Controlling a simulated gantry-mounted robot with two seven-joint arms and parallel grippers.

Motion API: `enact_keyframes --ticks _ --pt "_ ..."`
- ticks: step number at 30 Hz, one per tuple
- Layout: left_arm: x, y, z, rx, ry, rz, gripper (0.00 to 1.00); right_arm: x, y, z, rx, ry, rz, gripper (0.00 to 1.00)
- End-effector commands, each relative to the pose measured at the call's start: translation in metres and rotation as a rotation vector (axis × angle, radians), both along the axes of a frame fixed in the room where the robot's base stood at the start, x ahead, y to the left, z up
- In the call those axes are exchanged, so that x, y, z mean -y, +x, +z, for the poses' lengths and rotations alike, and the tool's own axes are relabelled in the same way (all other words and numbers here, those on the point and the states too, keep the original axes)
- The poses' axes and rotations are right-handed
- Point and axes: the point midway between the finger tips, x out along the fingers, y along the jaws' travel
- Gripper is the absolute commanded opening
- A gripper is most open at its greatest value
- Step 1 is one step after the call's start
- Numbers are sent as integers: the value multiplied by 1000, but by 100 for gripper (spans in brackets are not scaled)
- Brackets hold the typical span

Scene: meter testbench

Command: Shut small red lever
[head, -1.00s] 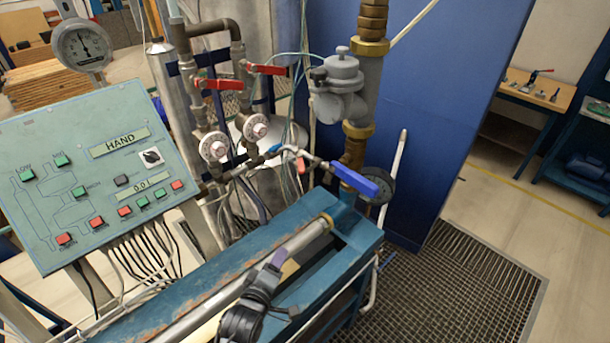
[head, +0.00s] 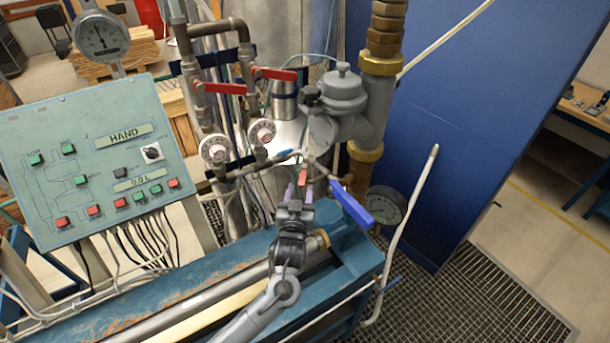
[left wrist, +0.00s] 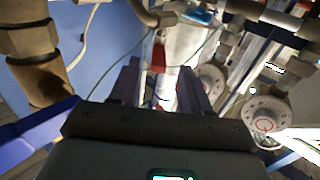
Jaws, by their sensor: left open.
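The small red lever (head: 303,174) sits on the thin pipe fitting between the two dials and the blue-handled valve. It points down toward my left gripper (head: 295,192), which is open with its fingertips close to the lever's lower end. In the left wrist view, the lever (left wrist: 158,36) shows just beyond the gap between the two open fingers (left wrist: 162,78). I cannot tell whether the fingers touch it. My right gripper is not in view.
A long blue handle (head: 351,206) is close to the right of my gripper. Two larger red levers (head: 220,87) (head: 274,74) are above, over two round dials (head: 215,150). A teal bench (head: 190,285) lies below. A control panel (head: 95,160) stands at left.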

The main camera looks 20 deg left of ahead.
Motion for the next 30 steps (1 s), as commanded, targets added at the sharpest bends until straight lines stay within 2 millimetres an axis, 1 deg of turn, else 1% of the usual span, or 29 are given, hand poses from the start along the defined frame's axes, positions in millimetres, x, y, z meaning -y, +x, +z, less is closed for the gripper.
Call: enact_keyframes --ticks 1,6,12,18,28,30 --pt "-2 10 2 1 2 0 47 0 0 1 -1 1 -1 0" --pt "-8 36 1 1 1 -1 47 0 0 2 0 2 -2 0" --pt "-12 57 1 1 -2 -2 47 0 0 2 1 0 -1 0" --pt "-15 66 0 -1 -2 -2 47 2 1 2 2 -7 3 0" --pt "-15 68 0 1 -3 -2 47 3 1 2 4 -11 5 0" --pt "-15 68 0 1 -3 -2 36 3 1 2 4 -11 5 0"
